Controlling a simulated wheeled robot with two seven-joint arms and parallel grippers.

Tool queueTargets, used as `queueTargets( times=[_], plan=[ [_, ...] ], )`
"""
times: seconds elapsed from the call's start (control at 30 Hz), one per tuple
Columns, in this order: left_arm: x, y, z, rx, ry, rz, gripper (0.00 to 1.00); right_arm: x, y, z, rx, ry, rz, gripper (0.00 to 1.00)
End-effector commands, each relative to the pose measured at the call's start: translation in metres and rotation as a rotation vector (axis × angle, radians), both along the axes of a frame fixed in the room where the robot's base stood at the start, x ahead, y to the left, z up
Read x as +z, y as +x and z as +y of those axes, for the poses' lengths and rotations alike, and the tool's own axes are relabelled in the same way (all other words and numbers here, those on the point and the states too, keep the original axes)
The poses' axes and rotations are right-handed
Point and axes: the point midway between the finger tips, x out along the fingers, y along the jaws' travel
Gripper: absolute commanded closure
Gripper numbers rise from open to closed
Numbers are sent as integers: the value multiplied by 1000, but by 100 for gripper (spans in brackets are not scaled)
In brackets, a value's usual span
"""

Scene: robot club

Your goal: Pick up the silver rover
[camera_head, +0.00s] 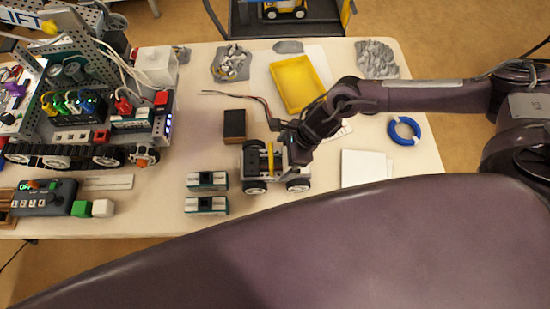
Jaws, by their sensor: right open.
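The silver rover (256,162) stands on the table near the middle of the picture. It is small and boxy, with dark wheels and a yellow upright piece on top. My right gripper (290,142) reaches in from the right and is at the rover's upper right side, over its back part. The gripper and wrist hide part of the rover. The gripper is open; whether its fingers touch the rover I cannot tell. My left gripper is not in view.
A black box (234,124) lies just behind the rover. Two module blocks (206,180) lie left of it. A yellow tray (292,88), a blue ring (404,130) and a white pad (364,170) lie around my right arm. A large tracked machine (90,155) fills the left.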

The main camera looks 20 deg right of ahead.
Motion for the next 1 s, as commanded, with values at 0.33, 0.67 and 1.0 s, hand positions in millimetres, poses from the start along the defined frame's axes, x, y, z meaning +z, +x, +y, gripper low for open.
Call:
queueTargets(
  times=[0.33, 0.67, 1.0],
  plan=[
    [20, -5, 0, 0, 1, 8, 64, -39, 7, 15, -1, 0, 4, 0],
    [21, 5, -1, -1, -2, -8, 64, -46, 8, 17, -1, -1, 2, 0],
    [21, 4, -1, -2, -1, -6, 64, -45, 8, 17, -1, 0, 0, 44]
  ],
)
